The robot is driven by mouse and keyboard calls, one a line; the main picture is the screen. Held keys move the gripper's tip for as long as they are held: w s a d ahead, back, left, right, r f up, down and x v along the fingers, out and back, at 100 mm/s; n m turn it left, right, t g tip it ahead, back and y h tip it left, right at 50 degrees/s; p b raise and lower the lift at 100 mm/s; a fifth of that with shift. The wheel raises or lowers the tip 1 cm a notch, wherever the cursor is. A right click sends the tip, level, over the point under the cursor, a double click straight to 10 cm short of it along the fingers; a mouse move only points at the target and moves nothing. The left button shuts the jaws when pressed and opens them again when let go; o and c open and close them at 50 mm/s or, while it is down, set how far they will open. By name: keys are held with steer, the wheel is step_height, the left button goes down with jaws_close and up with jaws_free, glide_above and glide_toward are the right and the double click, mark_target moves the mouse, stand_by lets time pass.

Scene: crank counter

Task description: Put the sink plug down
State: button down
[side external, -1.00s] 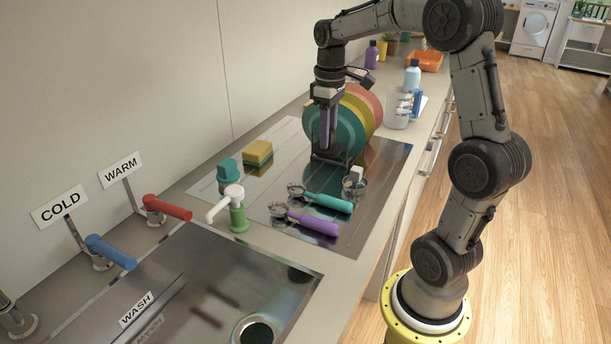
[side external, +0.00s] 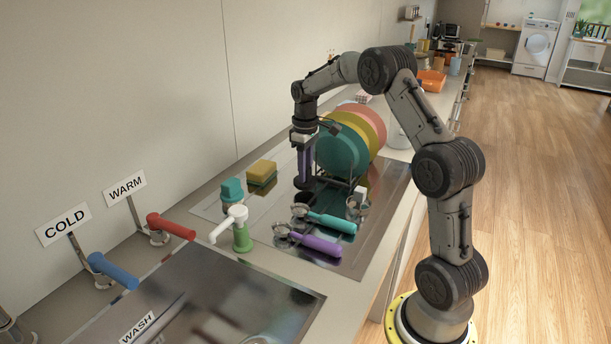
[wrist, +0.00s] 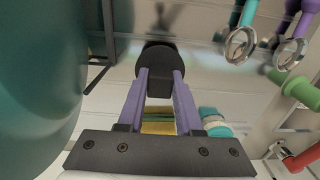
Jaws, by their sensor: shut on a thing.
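The sink plug (wrist: 157,65) is a dark, round piece between my fingertips in the wrist view. In the side view the plug (side external: 305,184) shows as a small dark shape low over the shiny drainboard (side external: 272,212). My gripper (side external: 304,177) points down with its purple fingers shut on the plug; the fingers also show in the wrist view (wrist: 160,85). I cannot tell whether the plug touches the drainboard. The sink basin (side external: 205,285), with the WASH label, is at the front left.
A rack of coloured plates (side external: 342,150) stands close right of my gripper. A sponge (side external: 262,172) and a teal item (side external: 232,190) are to the left. Teal (side external: 330,222) and purple (side external: 314,243) handled tools lie in front. Some bare drainboard surrounds the plug.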

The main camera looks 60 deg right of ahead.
steer(key=shift+f, duration=0.85)
steer(key=shift+f, duration=0.2)
steer(key=c, duration=0.6)
jaws_free()
steer(key=shift+r, duration=0.1)
